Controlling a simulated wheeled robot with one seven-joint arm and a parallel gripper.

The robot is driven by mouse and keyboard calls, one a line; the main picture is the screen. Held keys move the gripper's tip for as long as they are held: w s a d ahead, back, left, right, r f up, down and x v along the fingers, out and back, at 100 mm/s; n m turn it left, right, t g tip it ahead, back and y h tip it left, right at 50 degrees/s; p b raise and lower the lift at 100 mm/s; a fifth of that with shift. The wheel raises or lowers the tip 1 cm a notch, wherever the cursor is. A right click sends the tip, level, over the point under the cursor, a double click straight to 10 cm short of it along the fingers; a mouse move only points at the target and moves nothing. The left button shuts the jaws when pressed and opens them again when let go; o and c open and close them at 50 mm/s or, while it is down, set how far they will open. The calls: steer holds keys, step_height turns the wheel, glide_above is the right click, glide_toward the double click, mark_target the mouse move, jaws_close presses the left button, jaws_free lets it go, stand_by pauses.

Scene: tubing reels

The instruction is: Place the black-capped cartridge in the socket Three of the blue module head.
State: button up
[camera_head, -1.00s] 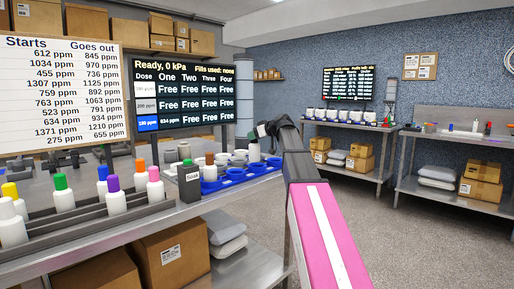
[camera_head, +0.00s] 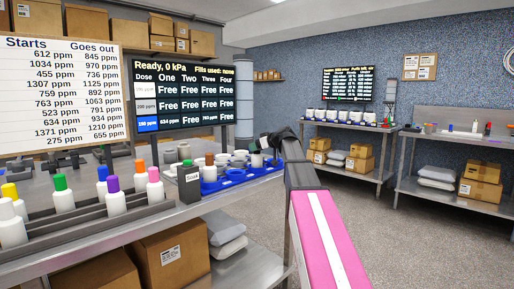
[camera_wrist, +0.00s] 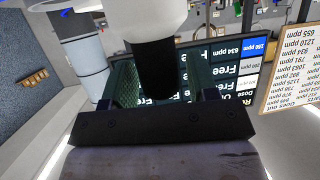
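The black-capped cartridge is white and stands upright in the blue module head (camera_head: 210,187) in the head view, at the right part of its row of sockets. Its white body (camera_head: 257,161) shows below my gripper (camera_head: 270,143). In the wrist view its black cap (camera_wrist: 155,72) lies between the two fingers of my gripper (camera_wrist: 160,80), with the pads' inner faces showing beside it, so the fingers look open around the cap. The socket under it is hidden. The screen (camera_head: 185,95) reads 763 ppm under Three in the bottom row.
A brown-capped cartridge (camera_head: 210,172) stands in the module head to the left. A dark box labelled Soak (camera_head: 189,184) stands beside it. Several capped bottles fill a rack (camera_head: 110,222) at the left. A board of ppm values (camera_head: 62,95) stands behind.

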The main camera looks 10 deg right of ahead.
steer(key=shift+r, duration=0.1)
steer(key=v, duration=1.2)
steer(key=shift+w, duration=0.1)
stand_by(1.2)
